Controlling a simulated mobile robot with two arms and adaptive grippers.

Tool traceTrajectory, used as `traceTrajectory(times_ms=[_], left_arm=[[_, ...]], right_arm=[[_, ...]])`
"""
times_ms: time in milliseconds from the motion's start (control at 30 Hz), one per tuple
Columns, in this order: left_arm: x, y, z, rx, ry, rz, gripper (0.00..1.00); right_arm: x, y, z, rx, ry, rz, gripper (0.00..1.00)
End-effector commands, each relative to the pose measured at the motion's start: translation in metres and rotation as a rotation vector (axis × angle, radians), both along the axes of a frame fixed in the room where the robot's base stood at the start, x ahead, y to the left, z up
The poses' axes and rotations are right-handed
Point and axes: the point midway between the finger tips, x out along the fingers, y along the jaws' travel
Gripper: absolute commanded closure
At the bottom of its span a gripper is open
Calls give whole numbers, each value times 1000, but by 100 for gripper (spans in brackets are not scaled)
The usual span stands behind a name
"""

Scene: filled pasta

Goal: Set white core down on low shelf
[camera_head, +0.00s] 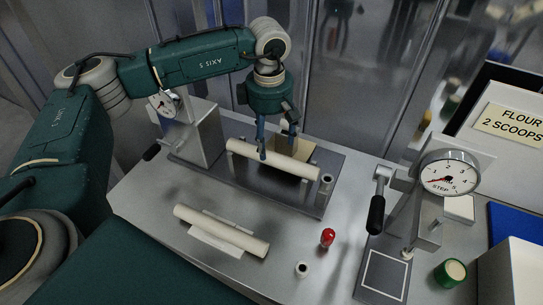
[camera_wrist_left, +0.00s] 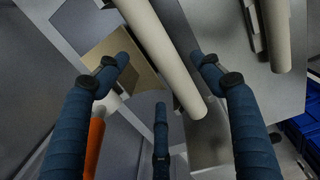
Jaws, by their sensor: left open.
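One pale white core (camera_head: 272,160) lies lengthwise over a grey metal base plate (camera_head: 228,173) at the back of the table. In the left wrist view the core (camera_wrist_left: 165,50) runs between the open fingers (camera_wrist_left: 160,72). A second pale core (camera_head: 222,231) lies on a white rest (camera_head: 215,243) at the table front; it also shows in the wrist view (camera_wrist_left: 276,35). My right gripper is out of view.
A tan square block (camera_head: 296,163) sits behind the core, and a short metal post (camera_head: 326,186) stands at its right end.

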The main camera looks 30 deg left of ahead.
Motion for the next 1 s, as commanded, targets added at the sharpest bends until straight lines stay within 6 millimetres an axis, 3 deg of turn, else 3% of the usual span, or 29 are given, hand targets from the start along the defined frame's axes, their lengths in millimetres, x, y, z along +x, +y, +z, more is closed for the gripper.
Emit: traceTrajectory(times_ms=[167, 300, 600, 900, 1000], left_arm=[[-3, -4, -22, 1, 7, -2, 33], [-1, -4, -42, 1, 4, 1, 33], [0, -4, -50, 0, 1, 0, 33], [0, -4, -49, 0, 1, 0, 88], [0, -4, -49, 0, 0, 0, 93]], right_arm=[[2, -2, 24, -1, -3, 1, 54], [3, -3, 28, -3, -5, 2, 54], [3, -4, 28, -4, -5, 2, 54], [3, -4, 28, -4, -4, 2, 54], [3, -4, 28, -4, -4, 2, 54]])
